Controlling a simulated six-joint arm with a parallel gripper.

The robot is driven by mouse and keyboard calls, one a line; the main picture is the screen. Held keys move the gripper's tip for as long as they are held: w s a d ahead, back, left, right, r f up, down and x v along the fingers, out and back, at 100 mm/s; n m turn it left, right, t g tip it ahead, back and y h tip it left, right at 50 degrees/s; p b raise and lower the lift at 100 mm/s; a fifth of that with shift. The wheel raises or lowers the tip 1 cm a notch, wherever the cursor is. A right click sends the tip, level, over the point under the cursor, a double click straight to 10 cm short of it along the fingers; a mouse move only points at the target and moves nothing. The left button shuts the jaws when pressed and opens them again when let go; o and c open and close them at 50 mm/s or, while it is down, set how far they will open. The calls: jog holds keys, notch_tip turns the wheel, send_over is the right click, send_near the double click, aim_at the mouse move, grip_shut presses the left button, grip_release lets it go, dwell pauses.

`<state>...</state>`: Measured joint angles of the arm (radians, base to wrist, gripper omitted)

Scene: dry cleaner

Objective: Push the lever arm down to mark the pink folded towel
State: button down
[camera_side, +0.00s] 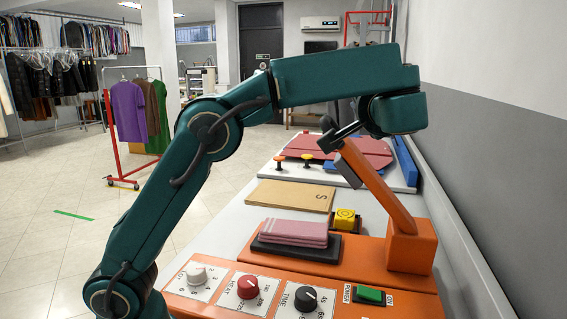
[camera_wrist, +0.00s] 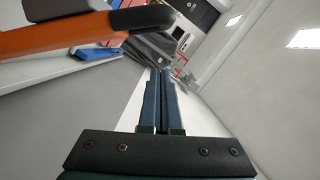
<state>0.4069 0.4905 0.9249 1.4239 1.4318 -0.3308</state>
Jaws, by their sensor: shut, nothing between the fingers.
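The orange lever arm (camera_side: 378,185) is raised and tilted up to the left from its orange post (camera_side: 411,247) in the side view. A dark block (camera_side: 348,171) hangs under its upper end, and a dark grip is at its tip. The pink folded towel (camera_side: 294,232) lies on a black pad below the lever, apart from it. My gripper (camera_side: 328,140) is shut and empty near the lever's upper end; whether it touches cannot be told. In the wrist view, the shut fingers (camera_wrist: 161,85) are beside the lever arm (camera_wrist: 55,38), whose dark grip (camera_wrist: 143,18) is close by.
A control panel with a white knob (camera_side: 196,274), red knob (camera_side: 248,287), black knob (camera_side: 306,298) and green switch (camera_side: 369,295) is in front. A yellow button (camera_side: 345,218) stands behind the towel. A tan board (camera_side: 290,196) lies further back. A grey wall runs along the right.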

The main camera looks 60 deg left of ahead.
jog(key=shift+a+f, duration=0.15)
jog(key=shift+a, duration=0.4)
jog(key=shift+s+a+f, duration=0.9)
jog(key=shift+s+a, duration=0.1)
jog(key=shift+s, duration=0.05)
